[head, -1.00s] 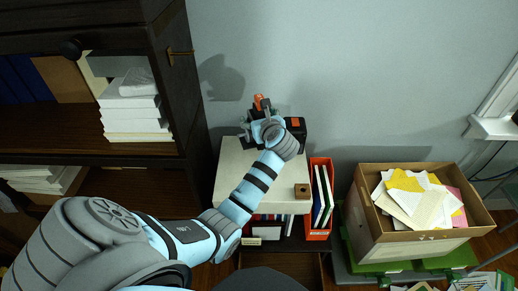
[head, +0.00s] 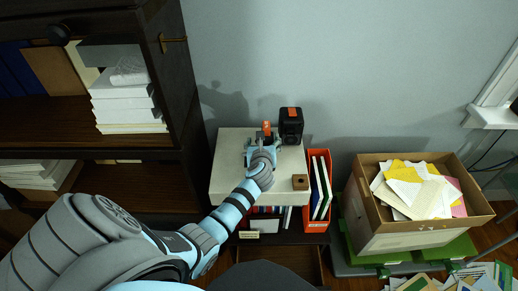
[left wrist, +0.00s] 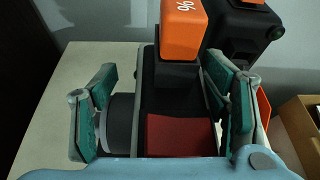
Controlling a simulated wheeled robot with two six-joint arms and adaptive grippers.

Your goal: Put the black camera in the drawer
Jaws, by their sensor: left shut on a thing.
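The black camera (left wrist: 170,90) shows in the left wrist view, with an orange block on top, a grey lens barrel at its left and a dark red panel. My left gripper (left wrist: 160,115) is around it, with green-padded fingers on both sides, shut on it. In the head view, my left gripper (head: 261,153) is over the white cabinet top (head: 228,165). There the camera's orange top (head: 267,128) shows, its body mostly hidden by the gripper. A drawer-like brown wooden compartment (head: 283,263) is low under the cabinet, partly covered by my body. My right gripper is out of view.
A second black object with an orange patch (head: 291,125) stands behind the camera. A small brown block (head: 300,182) sits on the cabinet's front right corner. Red binder holder (head: 316,195) and paper-filled carton (head: 405,235) stand right; a dark bookshelf (head: 160,90) stands left.

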